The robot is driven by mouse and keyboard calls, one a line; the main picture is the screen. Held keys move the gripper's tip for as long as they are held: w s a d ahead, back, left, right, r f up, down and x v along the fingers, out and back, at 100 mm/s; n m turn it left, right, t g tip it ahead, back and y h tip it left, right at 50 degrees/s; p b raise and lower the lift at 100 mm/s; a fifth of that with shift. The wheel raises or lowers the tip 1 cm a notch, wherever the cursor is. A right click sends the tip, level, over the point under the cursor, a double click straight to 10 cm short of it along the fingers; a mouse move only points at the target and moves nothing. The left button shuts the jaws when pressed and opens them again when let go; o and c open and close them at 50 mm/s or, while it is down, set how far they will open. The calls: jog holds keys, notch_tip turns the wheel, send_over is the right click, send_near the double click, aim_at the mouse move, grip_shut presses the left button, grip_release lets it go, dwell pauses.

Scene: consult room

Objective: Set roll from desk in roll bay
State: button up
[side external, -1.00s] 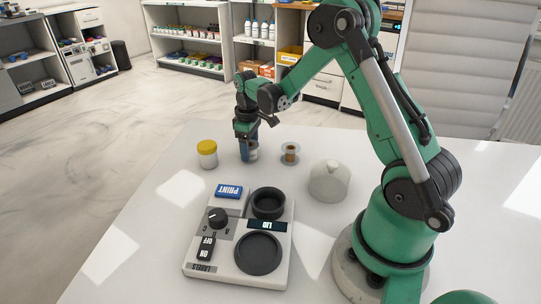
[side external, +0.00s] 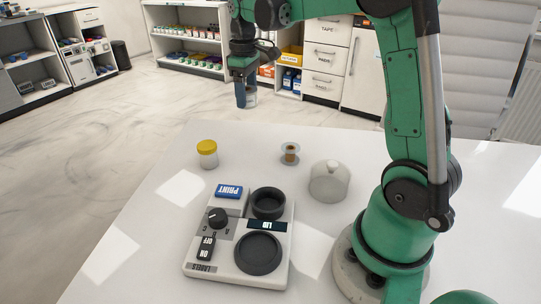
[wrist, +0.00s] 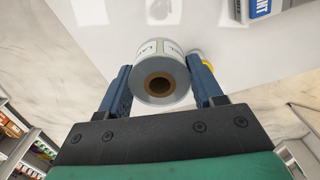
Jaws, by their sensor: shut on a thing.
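My gripper (side external: 246,92) is raised above the far part of the desk (side external: 330,240). It is shut on a roll (wrist: 161,80) of pale labels with a brown core, seen between the two blue fingers in the wrist view. In the side view the held roll (side external: 251,96) is partly hidden by a finger. The white label device (side external: 215,268) stands on the desk with a dark round cup-like bay (side external: 267,203) and a flat dark disc (side external: 258,253) by the word LID. Which of these is the roll bay is not labelled.
The device has a blue PRINT button (side external: 229,191), a dial (side external: 217,217) and an OFF/ON switch (side external: 206,247).

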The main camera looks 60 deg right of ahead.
notch_tip(320, 180, up, 5)
jog(key=shift+a+r, duration=0.1)
jog(key=s+a+n, duration=0.1)
jog(key=a, duration=0.5)
jog(key=n, duration=0.4)
send_near(259, 252)
jog(key=shift+w, duration=0.2)
jog(key=shift+s+f, duration=0.2)
jog(key=shift+f, duration=2)
jog(key=shift+f, duration=1)
